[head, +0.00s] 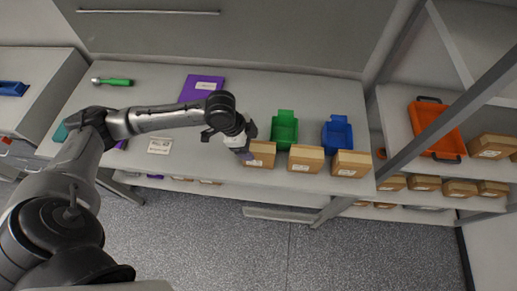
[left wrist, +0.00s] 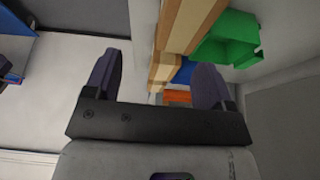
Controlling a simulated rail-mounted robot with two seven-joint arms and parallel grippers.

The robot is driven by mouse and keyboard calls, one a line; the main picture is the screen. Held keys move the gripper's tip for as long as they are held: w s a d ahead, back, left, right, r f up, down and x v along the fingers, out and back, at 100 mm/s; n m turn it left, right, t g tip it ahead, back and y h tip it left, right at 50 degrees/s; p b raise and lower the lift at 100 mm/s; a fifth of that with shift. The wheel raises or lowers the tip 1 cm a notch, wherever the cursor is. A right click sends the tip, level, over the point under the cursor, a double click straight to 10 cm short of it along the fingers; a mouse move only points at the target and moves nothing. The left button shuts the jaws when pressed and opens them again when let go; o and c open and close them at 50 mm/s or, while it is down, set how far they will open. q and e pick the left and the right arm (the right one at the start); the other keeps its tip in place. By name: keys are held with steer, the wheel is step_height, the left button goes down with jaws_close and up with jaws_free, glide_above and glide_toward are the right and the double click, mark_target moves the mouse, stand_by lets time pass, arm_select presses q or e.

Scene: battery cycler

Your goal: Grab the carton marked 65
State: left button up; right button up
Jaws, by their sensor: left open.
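Three brown cartons stand in a row near the front edge of the bench: a left one (head: 262,153), a middle one (head: 306,158) and a right one (head: 351,163). Each has a small white label, too small to read, so I cannot tell which is marked 65. My left gripper (head: 246,153) is open beside the left carton, at its left end, and hides part of it. In the left wrist view, the open, empty fingers (left wrist: 157,82) show with a near carton (left wrist: 187,24) ahead, toward the right finger. My right gripper is not in view.
A green bin (head: 284,130) and a blue bin (head: 337,135) stand behind the cartons. A purple folder (head: 201,88), a white card (head: 160,147) and a green-handled tool (head: 113,82) lie left. The right shelf holds an orange tray (head: 429,117) and more cartons (head: 493,147).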

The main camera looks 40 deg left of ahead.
mark_target(258, 148)
arm_select(q)
steer(key=a+r, duration=0.1)
steer(key=w+a, duration=0.1)
steer(key=shift+w+a+r, duration=0.25)
steer(key=shift+a+r, duration=0.05)
steer(key=shift+r, duration=0.1)
steer(key=x, duration=0.7)
steer(key=shift+f, duration=0.2)
steer(key=shift+a+x, duration=0.1)
steer(key=shift+x, duration=1.25)
steer(key=shift+a+x, duration=0.15)
steer(key=shift+x, duration=1.15)
steer(key=shift+f, duration=0.25)
steer(key=c, duration=0.8)
